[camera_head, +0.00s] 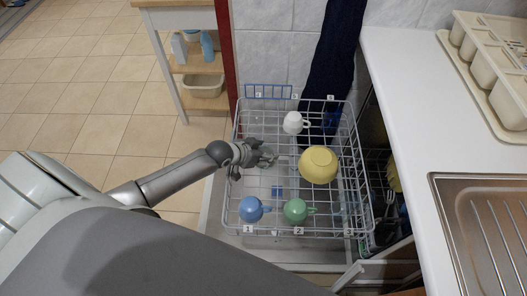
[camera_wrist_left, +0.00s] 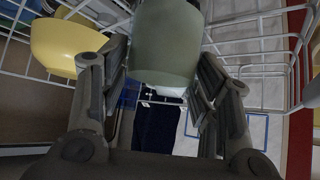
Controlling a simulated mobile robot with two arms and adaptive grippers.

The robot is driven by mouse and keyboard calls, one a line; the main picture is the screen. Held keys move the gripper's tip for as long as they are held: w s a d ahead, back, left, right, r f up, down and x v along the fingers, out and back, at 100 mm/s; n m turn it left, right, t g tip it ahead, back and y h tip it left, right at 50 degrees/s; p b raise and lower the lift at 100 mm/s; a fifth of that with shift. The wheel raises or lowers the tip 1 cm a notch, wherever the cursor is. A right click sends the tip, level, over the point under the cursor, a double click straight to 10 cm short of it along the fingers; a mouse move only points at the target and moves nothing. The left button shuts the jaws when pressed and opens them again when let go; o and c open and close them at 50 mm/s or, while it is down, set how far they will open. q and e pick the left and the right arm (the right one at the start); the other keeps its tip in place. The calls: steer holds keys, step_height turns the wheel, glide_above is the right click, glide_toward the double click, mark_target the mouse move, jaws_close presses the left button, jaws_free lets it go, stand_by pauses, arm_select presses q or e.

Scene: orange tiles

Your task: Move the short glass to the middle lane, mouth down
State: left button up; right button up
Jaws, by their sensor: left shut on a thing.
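My left gripper (camera_head: 262,158) is shut on the short glass (camera_head: 267,156), over the left-middle part of the dish rack. In the left wrist view the glass (camera_wrist_left: 166,45) is grey-green and sits between the two fingers (camera_wrist_left: 160,85); its upper part is cut off by the picture edge. I cannot tell which way its mouth faces. The wire rack (camera_head: 237,190) has number tags at its front; the middle lane bears tag 2 (camera_head: 298,230). A green mug (camera_head: 295,210) stands at the front of that lane and a white cup (camera_head: 292,123) at its back. My right gripper is not in view.
A yellow bowl (camera_head: 318,165) sits in the rack just right of the glass. A blue mug (camera_head: 251,208) stands front left, at tag 1 (camera_head: 248,228). A dark towel (camera_head: 333,60) hangs behind. A white counter (camera_head: 405,80) borders the right.

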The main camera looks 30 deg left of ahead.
arm_select(q)
steer(key=o, duration=1.2)
steer(key=shift+o, duration=0.2)
steer(key=v, duration=1.2)
